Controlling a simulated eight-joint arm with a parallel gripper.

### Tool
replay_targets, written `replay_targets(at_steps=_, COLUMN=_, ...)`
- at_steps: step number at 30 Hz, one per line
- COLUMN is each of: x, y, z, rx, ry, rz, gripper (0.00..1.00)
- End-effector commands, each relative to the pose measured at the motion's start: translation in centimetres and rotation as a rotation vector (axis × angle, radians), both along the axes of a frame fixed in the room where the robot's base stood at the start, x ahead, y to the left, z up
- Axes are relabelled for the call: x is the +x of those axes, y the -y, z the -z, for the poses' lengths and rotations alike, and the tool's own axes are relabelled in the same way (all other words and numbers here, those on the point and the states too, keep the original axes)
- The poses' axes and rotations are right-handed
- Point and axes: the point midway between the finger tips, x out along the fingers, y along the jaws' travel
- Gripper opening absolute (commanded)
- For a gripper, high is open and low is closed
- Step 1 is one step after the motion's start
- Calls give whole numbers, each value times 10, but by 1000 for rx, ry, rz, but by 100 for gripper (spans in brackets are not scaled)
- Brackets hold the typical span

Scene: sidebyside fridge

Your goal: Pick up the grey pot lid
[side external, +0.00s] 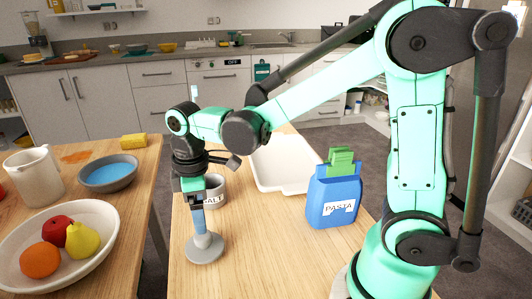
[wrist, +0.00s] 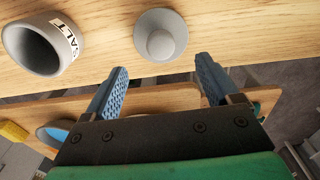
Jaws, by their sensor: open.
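The grey pot lid (side external: 205,251) lies flat on the wooden table near its front left edge, its round knob upward. It also shows in the wrist view (wrist: 160,36), just beyond the fingertips and roughly centred between them. My gripper (side external: 198,229) points down right over the lid in the side view. Its blue fingers (wrist: 161,65) are spread apart in the wrist view, with nothing between them. In the side view one finger overlaps the knob, so I cannot tell whether they touch.
A grey salt pot (side external: 214,190) stands close behind the lid and shows left of it in the wrist view (wrist: 42,45). A white tray (side external: 285,165) and a blue pasta bag (side external: 332,200) stand farther right. A fruit bowl (side external: 25,270) is on the separate left table.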

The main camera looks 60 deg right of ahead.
Motion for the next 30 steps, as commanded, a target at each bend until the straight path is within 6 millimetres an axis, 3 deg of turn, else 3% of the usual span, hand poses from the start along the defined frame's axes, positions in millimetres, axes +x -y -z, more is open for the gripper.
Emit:
replay_targets(at_steps=16, x=2, y=-1, z=53, rx=-2, ry=-18, rz=-26, gripper=82)
replay_targets(at_steps=27, x=2, y=-1, z=60, rx=-2, ry=-18, rz=-26, gripper=82)
replay_targets(at_steps=30, x=2, y=-1, z=60, rx=-2, ry=-18, rz=-26, gripper=56)
